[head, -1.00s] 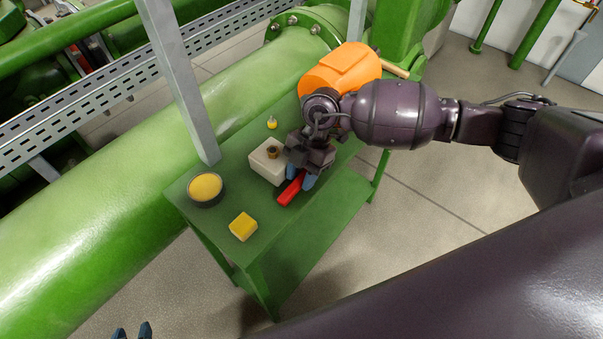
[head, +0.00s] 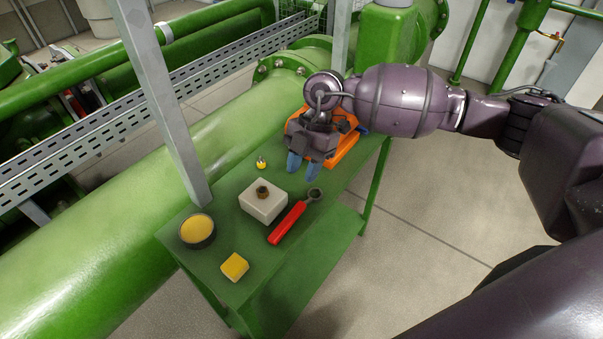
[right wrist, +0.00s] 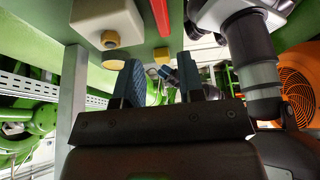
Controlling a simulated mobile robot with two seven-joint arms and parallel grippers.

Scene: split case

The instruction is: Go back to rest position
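My right gripper (head: 303,168) hangs over the far part of the green table (head: 222,178), its two blue fingertips apart with nothing between them. It also shows open and empty in the right wrist view (right wrist: 160,78). A red-handled wrench (head: 290,221) lies on the table, nearer than the gripper and clear of it. A white block (head: 263,206) with a brass-coloured fitting (head: 262,191) on top stands left of the wrench. My left gripper is not in view.
A bowl of yellow stuff (head: 197,229), a yellow block (head: 234,266) and a small yellow-and-white item (head: 261,162) are on the table. An orange object (head: 346,148) is partly hidden behind my right gripper. A grey post (head: 160,100) and a green pipe (head: 80,245) border the table.

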